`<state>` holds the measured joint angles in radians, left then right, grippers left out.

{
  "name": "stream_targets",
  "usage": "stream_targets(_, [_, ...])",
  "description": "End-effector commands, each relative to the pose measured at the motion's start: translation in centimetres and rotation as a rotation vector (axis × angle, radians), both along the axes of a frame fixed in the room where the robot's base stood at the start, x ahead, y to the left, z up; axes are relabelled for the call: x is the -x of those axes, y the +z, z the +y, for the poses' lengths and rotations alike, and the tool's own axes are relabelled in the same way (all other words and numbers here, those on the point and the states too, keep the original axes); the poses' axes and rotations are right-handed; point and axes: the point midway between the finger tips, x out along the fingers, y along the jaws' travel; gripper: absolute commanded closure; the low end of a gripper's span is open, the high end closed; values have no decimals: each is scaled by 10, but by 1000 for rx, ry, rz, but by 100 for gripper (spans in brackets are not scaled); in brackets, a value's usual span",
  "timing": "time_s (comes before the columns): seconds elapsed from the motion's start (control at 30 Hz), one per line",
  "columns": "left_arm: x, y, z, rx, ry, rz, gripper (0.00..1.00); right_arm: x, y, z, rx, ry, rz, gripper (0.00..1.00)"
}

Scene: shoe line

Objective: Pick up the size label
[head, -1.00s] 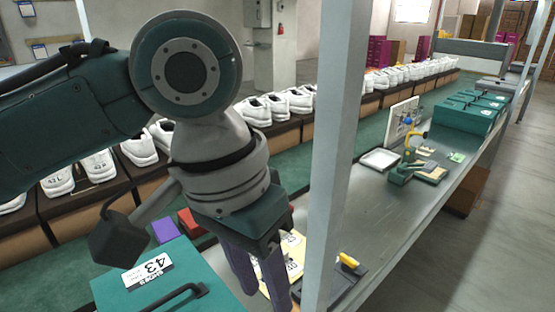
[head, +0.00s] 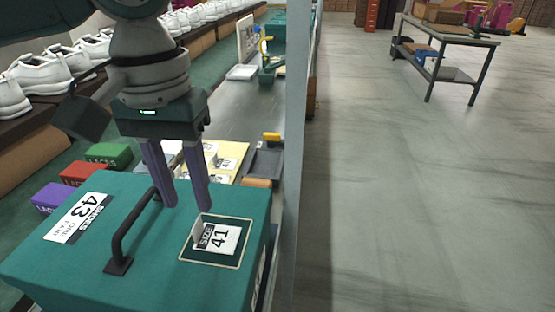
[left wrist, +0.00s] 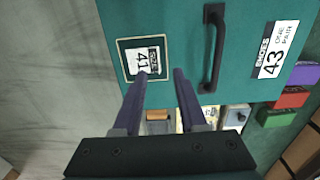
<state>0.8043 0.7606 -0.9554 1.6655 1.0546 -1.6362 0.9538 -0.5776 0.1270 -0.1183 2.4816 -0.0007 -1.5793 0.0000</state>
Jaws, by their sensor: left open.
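The size label (head: 217,237), a small white card reading "SIZE 41", lies inside a thin pale frame on the lid of the teal shoe box (head: 60,272). It also shows in the left wrist view (left wrist: 143,60). My left gripper (head: 190,208) is open and empty, its two purple fingers pointing down over the lid, just behind the label in the head view. In the left wrist view one fingertip (left wrist: 160,73) overlaps the label's lower edge; I cannot tell whether it touches. My right gripper is not in view.
A dark handle (head: 128,235) stands up on the lid beside the label. A "43" sticker (head: 78,218) is left of it. Purple, red and green laces boxes (head: 108,154) stand behind. A grey post (head: 296,120) rises at the right.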

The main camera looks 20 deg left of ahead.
Motion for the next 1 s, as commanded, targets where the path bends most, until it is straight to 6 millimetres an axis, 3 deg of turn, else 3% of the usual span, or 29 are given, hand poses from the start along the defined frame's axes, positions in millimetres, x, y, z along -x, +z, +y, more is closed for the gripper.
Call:
stream_targets(0.3, [1,-46,-4,-1,-2,1,59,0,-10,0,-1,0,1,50])
stream_targets(0.6, [1,-50,-4,-1,-3,-2,59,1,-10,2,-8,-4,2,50])
stream_targets(1.0, [1,-50,-4,-1,-3,-2,100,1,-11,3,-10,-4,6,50])
